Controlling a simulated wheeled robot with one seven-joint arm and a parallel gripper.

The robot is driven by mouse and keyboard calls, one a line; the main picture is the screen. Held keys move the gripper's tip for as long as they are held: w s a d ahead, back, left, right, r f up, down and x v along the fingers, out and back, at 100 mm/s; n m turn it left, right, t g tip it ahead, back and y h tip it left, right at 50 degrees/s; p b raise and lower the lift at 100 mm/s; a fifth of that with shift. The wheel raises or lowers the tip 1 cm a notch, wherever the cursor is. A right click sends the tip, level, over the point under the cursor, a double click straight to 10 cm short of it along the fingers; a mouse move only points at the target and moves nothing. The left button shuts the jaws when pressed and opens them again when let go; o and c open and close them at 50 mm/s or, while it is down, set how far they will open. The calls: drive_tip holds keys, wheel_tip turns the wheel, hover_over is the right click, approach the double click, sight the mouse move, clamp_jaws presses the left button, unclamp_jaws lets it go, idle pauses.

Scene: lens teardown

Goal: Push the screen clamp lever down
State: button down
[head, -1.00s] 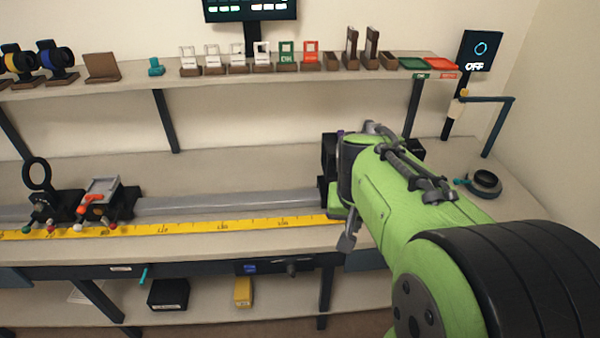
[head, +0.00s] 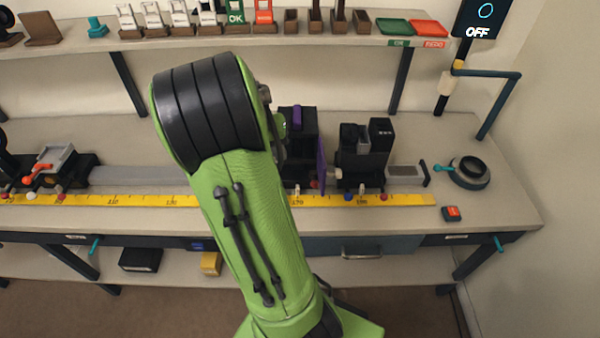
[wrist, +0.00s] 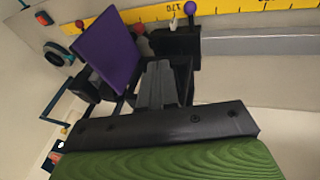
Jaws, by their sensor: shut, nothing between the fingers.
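The screen is an upright purple panel (head: 321,165) on a black mount on the bench rail; it is large in the wrist view (wrist: 108,48). By its base are a white-tipped lever (wrist: 173,22) near the 170 mark, a red knob (wrist: 139,28) and a purple knob (wrist: 190,7). The white tip (head: 297,189) and red knob (head: 314,184) also show in the head view. I cannot tell which is the clamp lever. My gripper (wrist: 157,68) is shut and empty, beside the panel, apart from the white-tipped lever in the picture. My arm hides it in the head view.
The yellow scale (head: 410,199) runs along the rail's front. A black mount (head: 365,160) with its own knobs stands right of the screen. A round black device (head: 469,171) with a teal lever and a small red-topped box (head: 452,213) are farther right. A shelf (head: 340,44) overhangs the back.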

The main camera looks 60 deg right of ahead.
drive_tip(key=b, duration=0.2)
approach(314, 181)
drive_tip(key=w+f, duration=0.4)
drive_tip(key=shift+s+d+f+b, duration=0.3)
drive_tip(key=shift+s+d+f, duration=0.2)
drive_tip(key=shift+s+f, duration=0.3)
drive_tip(key=shift+s+d+f+b, duration=0.25)
drive_tip(key=shift+s+d+f, duration=0.35)
drive_tip(key=shift+s, duration=0.4)
drive_tip(key=shift+s+a+f+h+b, duration=0.1)
drive_tip(key=shift+a+f+h+b, duration=0.2)
drive_tip(key=shift+b, duration=0.7)
drive_tip(key=shift+a+f+b, duration=0.1)
drive_tip(key=shift+b, duration=0.3)
drive_tip(key=a+f+h+b, duration=0.1)
drive_tip(key=b, duration=0.2)
drive_tip(key=s+a+f+t+b, duration=0.1)
drive_tip(key=b, duration=0.2)
drive_tip(key=shift+f+m+h+b, duration=0.3)
drive_tip(key=shift+f+h, duration=0.1)
drive_tip(key=shift+d+r, duration=0.1)
